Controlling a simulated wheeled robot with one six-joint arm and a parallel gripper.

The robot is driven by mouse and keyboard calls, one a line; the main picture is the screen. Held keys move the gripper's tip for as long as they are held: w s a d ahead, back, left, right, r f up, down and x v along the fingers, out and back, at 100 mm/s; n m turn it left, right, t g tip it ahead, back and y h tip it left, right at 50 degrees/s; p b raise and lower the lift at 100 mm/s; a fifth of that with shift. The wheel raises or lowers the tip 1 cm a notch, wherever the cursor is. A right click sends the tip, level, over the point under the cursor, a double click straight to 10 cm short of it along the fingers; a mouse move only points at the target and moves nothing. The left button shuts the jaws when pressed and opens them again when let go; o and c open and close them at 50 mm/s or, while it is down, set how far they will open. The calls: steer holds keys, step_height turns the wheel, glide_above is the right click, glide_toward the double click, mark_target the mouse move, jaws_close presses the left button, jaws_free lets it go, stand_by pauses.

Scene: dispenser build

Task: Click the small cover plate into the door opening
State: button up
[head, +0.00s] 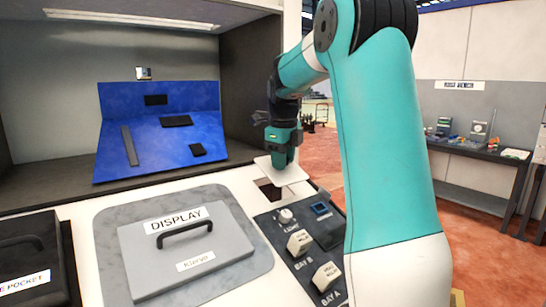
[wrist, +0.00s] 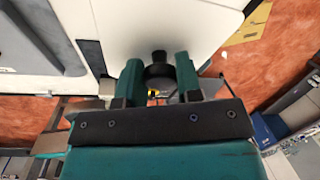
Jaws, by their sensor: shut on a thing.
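My gripper (head: 284,161) is shut on the small white cover plate (head: 292,175) and holds it roughly level. A dark opening (head: 268,190) in the white counter shows just below and in front of the plate; the plate hides part of it. I cannot tell how much gap lies between plate and counter. In the wrist view my gripper's teal fingers (wrist: 159,64) stand on either side of a dark knob (wrist: 158,70), with a broad white surface, seemingly the plate (wrist: 185,22), beyond it.
A dark control panel (head: 273,222) with a knob and bay switches lies in front of the opening. A grey DISPLAY lid (head: 185,255) with a black handle lies to the left. A blue stand (head: 160,130) is in the booth behind. A workbench (head: 475,150) stands far right.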

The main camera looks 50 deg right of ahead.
steer(key=shift+w+d+f+b, duration=0.1)
steer(key=shift+w+f+b, duration=0.35)
steer(key=shift+f, duration=0.5)
steer(key=shift+w+d+f+b, duration=0.1)
steer(key=shift+w+f+b, duration=0.15)
steer(key=shift+f+b, duration=0.5)
steer(key=shift+w+f+b, duration=0.35)
steer(key=shift+f+b, duration=0.05)
steer(key=shift+f, duration=0.7)
steer(key=shift+w, duration=0.2)
steer(key=shift+w+f, duration=0.15)
steer(key=shift+f, duration=0.1)
steer(key=o, duration=1.6)
steer(key=shift+r, duration=0.1)
steer(key=shift+s+a+r+p, duration=0.1)
steer(key=shift+a+r+p, duration=0.05)
steer(key=shift+r+p, duration=0.7)
steer(key=shift+s+a+r+p, duration=0.15)
steer(key=shift+r+p, duration=0.45)
steer(key=shift+r, duration=0.5)
steer(key=shift+s+a+r+p, duration=0.1)
steer(key=shift+r+p, duration=0.6)
steer(key=shift+r, duration=0.25)
